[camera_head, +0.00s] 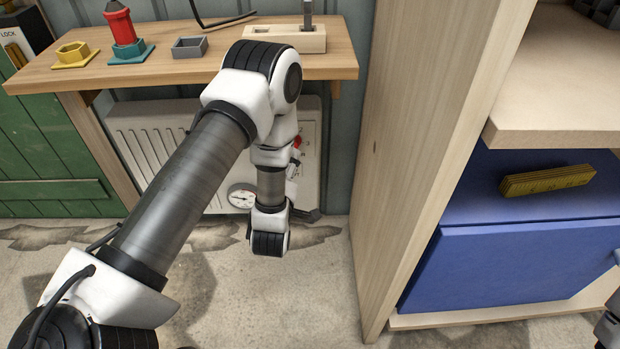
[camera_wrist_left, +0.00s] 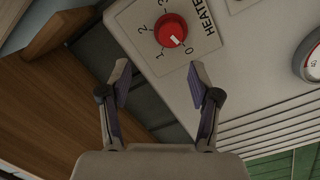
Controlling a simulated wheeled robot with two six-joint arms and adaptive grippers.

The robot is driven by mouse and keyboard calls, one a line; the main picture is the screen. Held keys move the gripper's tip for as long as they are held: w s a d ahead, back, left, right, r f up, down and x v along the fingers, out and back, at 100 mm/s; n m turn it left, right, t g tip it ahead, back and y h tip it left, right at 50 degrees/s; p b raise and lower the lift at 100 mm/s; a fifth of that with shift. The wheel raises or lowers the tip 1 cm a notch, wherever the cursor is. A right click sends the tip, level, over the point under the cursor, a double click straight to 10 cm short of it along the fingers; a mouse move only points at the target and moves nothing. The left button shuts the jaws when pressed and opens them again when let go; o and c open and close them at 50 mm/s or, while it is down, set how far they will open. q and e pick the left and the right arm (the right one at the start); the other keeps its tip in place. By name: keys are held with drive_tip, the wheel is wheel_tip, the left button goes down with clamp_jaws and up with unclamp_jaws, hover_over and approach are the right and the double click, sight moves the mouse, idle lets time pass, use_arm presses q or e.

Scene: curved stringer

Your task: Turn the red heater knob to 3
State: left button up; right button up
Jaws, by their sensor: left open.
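The red heater knob (camera_wrist_left: 171,30) sits on a pale label plate with the numbers 0 to 3 and the word HEATER. Its white mark points close to 0. In the head view a bit of the red knob (camera_head: 297,143) shows beside my left arm, on the white heater (camera_head: 160,130) under the bench. My left gripper (camera_wrist_left: 160,73) is open and empty in the wrist view, its fingertips apart from the knob and just below it in the picture. In the head view my arm hides most of that gripper.
A round gauge (camera_head: 242,197) is on the heater. A wooden cabinet side (camera_head: 425,150) stands to the right.

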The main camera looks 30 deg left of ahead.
use_arm(q)
drive_tip(key=f+b+x, duration=0.1)
drive_tip(key=b+x, duration=0.2)
drive_tip(key=x, duration=0.4)
drive_tip(key=shift+w+a+f, duration=0.2)
drive_tip(key=shift+w+f, duration=0.1)
drive_tip(key=shift+f, duration=0.1)
drive_tip(key=c, duration=1.2)
use_arm(e)
wheel_tip(320, 180, down, 5)
drive_tip(key=shift+r, duration=0.1)
